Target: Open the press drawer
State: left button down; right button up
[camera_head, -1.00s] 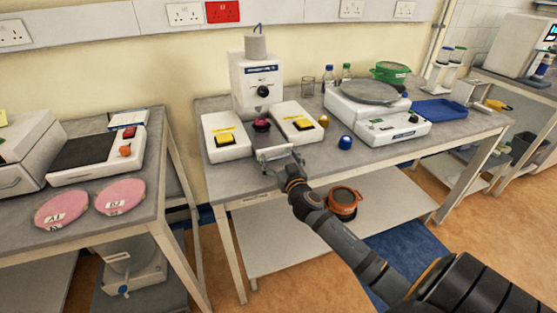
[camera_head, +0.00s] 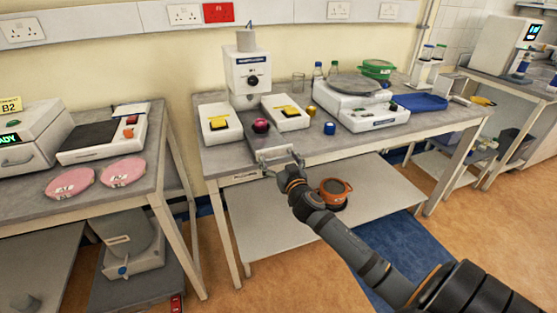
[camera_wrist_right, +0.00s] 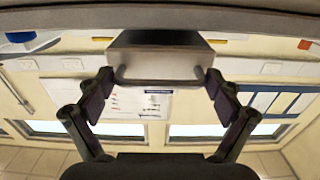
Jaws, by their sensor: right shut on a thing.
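The press (camera_head: 246,72) is a white machine with a black dial, standing at the back of the middle table. Its drawer (camera_head: 276,153) is out toward me, with its front at the table's front edge. A magenta round piece (camera_head: 261,126) sits behind the drawer front, between two white units. My right gripper (camera_head: 292,172) is at the drawer front. My left gripper is not in view.
White units with yellow buttons (camera_head: 219,118) flank the drawer. A blue cap (camera_head: 329,128), a scale (camera_head: 375,118) and a blue tray (camera_head: 420,102) are to the right. An orange-rimmed pot (camera_head: 335,192) is on the lower shelf. Pink discs (camera_head: 70,182) lie on the left table.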

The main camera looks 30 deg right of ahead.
jog(key=shift+d, duration=0.1)
jog(key=o, duration=1.3)
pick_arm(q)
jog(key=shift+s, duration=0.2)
pick_arm(e)
jog(key=shift+o, duration=0.3)
jog(key=shift+d, duration=0.1)
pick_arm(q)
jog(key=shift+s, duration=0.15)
pick_arm(e)
jog(key=v, duration=1.2)
